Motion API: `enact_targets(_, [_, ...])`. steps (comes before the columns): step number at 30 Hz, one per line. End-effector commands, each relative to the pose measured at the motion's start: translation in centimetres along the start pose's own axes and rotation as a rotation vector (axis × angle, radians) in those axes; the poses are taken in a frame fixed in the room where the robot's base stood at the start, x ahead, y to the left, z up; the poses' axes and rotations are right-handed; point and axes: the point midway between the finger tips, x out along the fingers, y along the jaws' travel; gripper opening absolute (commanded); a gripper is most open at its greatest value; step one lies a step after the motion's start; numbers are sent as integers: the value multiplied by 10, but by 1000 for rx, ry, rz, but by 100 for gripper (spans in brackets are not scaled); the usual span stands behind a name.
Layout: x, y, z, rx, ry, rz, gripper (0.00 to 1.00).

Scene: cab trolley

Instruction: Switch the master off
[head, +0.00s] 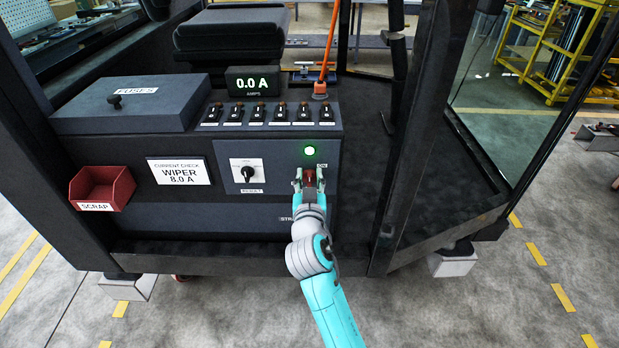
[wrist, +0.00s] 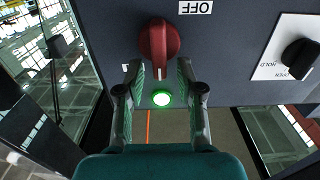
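The red master knob (head: 309,177) is on the front panel, below a lit green lamp (head: 310,151). In the wrist view, which looks upside down, the knob (wrist: 158,50) has a white mark on its end toward the lamp (wrist: 161,99). The OFF label (wrist: 197,8) is on the knob's other side. A small ON label (head: 322,166) is beside the knob. My gripper (head: 309,184) is at the knob with its fingers apart. In the wrist view the fingertips (wrist: 159,72) flank the knob's lower end; contact is not clear.
A black selector knob (head: 247,173) is left of the master. Several toggle switches (head: 258,112) line the ledge under a display (head: 253,80) reading 0.0 A. A red scrap bin (head: 102,188) hangs at left. A cab post (head: 407,150) stands right of the panel.

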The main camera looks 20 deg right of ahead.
Motion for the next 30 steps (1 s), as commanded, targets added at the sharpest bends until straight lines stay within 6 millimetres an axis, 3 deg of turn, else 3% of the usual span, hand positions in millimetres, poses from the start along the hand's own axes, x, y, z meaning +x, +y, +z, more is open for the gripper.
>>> enact_targets(1, [0, 0, 0, 0, 0, 0, 21])
enact_targets(3, [0, 0, 0, 0, 0, 0, 4])
enact_targets(4, [0, 0, 0, 0, 0, 0, 0])
enact_targets(17, [0, -1, 0, -42, 0, 0, 0])
enact_targets(30, [0, -10, 2, -364, -1, -1, 0])
